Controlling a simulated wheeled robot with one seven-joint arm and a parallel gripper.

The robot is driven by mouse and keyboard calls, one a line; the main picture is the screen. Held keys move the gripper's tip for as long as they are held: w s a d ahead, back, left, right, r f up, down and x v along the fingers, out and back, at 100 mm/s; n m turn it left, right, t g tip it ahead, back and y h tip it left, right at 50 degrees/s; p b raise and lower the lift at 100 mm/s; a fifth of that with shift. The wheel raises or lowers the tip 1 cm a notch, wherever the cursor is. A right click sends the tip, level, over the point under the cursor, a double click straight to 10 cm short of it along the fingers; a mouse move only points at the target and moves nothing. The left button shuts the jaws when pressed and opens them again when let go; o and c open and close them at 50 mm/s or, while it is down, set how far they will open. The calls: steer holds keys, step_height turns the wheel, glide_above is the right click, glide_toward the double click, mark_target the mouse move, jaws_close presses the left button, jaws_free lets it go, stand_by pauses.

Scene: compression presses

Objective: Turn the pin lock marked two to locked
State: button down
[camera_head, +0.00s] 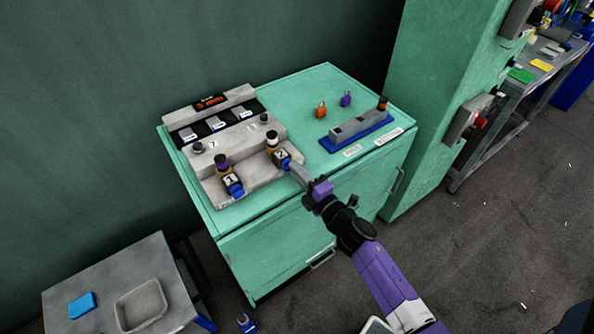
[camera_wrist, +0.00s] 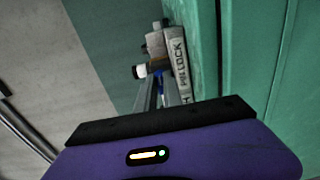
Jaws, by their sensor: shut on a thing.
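The pin lock marked two (camera_head: 282,156) stands at the front right of the grey fixture on the green cabinet. It has a dark body with a "2" label, a white-topped knob (camera_head: 271,137) and a blue handle at its lower right. My gripper (camera_head: 292,168) reaches in from the lower right and is shut on that blue handle, which its fingers partly hide. In the wrist view my gripper (camera_wrist: 160,92) has a strip of blue (camera_wrist: 161,84) between its fingers. The white-and-brown knob (camera_wrist: 141,71) shows just beyond, beside the "PIN LOCK" lettering (camera_wrist: 181,62).
The pin lock marked one (camera_head: 231,184), with a purple top and blue handle, stands left on the same fixture. A grey side table (camera_head: 75,278) stands lower left.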

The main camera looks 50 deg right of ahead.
steer(key=shift+f, duration=0.1)
steer(key=c, duration=1.5)
jaws_free()
steer(key=b+v, duration=0.2)
steer(key=v, duration=0.6)
